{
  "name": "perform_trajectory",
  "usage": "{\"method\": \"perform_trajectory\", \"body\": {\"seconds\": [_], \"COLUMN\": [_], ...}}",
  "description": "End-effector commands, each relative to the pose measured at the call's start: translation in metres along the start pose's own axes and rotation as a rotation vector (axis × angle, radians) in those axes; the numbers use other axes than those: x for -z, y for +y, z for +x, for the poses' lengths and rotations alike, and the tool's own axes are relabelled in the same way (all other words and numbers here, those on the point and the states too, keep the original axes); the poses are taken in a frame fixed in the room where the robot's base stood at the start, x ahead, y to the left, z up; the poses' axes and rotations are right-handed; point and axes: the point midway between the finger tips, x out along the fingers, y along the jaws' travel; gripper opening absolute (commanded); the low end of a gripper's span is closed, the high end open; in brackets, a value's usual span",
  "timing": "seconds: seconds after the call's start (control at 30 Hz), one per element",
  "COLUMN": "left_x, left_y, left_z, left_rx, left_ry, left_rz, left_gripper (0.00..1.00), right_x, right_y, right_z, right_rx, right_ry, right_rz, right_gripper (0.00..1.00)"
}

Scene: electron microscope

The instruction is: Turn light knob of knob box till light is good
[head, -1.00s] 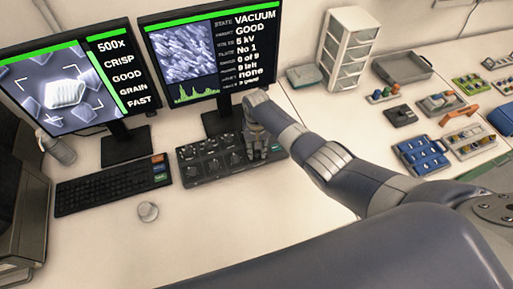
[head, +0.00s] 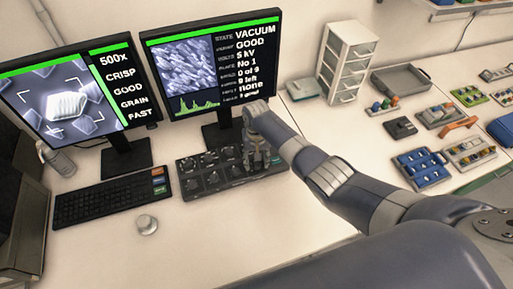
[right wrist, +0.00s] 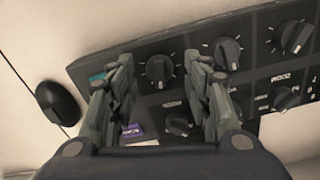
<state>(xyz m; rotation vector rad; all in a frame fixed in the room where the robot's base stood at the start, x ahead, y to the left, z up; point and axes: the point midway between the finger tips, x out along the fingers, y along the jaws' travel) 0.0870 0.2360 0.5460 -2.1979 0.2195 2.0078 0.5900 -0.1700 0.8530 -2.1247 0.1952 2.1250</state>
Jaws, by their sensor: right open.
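The black knob box (head: 208,172) lies on the desk below the right monitor. It carries several round knobs with white scale marks. In the head view my right gripper (head: 262,165) is over the box's right end. In the right wrist view the open, empty fingers of the gripper (right wrist: 165,90) point at the knob box (right wrist: 190,50). One knob (right wrist: 159,69) shows between the fingertips, and a smaller knob (right wrist: 178,123) shows nearer the palm. I cannot read which knob is for light. The left monitor (head: 65,95) reads 500x, CRISP, GOOD, GRAIN, FAST. My left gripper is out of view.
The right monitor (head: 182,62) reads VACUUM GOOD. A keyboard (head: 110,196) lies left of the box and a round knob-like piece (head: 147,225) stands in front. A drawer tower (head: 347,62), grey tray (head: 400,78) and blue rack (head: 422,167) are to the right.

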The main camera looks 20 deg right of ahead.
Motion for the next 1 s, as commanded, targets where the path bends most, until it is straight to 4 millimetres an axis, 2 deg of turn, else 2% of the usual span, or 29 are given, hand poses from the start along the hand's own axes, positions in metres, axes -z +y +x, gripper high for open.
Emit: {"method": "perform_trajectory", "body": {"seconds": [0.53,0.7,1.0], "left_x": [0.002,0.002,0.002], "left_y": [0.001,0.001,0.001], "left_z": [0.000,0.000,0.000], "left_rx": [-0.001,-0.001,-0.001], "left_ry": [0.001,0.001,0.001], "left_rz": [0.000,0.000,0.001], "left_gripper": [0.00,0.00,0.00], "right_x": [0.001,0.000,0.000], "right_y": [0.001,0.001,0.001], "right_z": [-0.093,-0.106,-0.108], "right_rx": [0.000,-0.001,-0.001], "right_ry": [0.003,0.002,0.001], "right_rz": [0.000,0.000,0.001], "right_gripper": [0.45,0.45,0.45]}}
